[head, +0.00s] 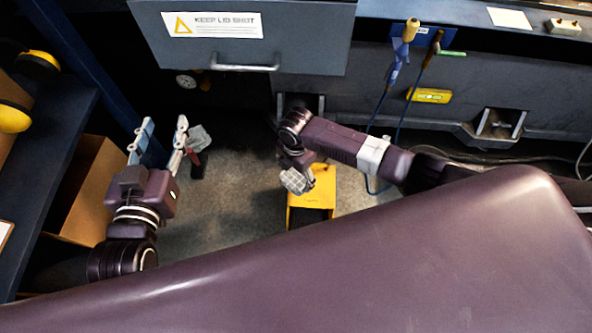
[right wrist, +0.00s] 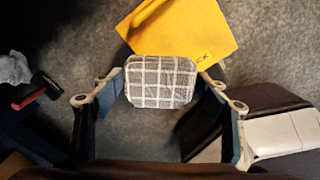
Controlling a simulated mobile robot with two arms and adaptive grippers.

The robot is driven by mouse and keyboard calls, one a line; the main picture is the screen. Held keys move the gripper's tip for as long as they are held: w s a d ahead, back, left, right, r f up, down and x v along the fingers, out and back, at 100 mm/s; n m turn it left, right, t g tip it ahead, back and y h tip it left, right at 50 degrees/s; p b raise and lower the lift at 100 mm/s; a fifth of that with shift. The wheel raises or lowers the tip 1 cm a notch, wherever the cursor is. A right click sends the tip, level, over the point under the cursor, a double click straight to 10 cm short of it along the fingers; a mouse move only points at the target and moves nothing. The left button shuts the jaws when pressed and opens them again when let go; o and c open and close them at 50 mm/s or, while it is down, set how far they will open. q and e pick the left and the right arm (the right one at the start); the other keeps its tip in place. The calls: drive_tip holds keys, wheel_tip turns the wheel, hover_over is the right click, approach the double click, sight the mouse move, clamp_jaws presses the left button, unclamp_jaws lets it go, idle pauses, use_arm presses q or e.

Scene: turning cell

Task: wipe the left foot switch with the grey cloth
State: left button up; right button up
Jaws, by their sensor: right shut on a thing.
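A grey cloth with a white check (head: 297,181) is folded into a pad. It also shows in the right wrist view (right wrist: 160,82). My right gripper (right wrist: 162,85) is shut on it, one finger at each side. The yellow foot switch (head: 325,184) stands on the floor, and its yellow body shows in the right wrist view (right wrist: 190,32). The cloth overlaps its upper left part in the head view; I cannot tell whether they touch. Only one foot switch is clearly visible. My left gripper (head: 162,140) is open and empty, well left of the switch.
A crumpled pale rag (head: 199,139) and a red-and-black hammer (head: 196,164) lie on the floor near my left gripper. A cardboard box (head: 88,190) stands at left.

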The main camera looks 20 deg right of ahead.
drive_tip(key=shift+r, duration=0.3)
drive_tip(key=shift+r+p, duration=0.2)
drive_tip(key=shift+p, duration=0.35)
drive_tip(key=shift+r, duration=0.25)
use_arm(q)
drive_tip(key=s+a+f+g+y+p, duration=0.1)
drive_tip(key=s+a+f+g+y, duration=0.1)
drive_tip(key=s+f+g, duration=0.4)
drive_tip(key=shift+s+a+f, duration=0.4)
drive_tip(key=shift+a+f, duration=0.1)
drive_tip(key=shift+f, duration=1.65)
use_arm(e)
drive_tip(key=shift+r, duration=0.2)
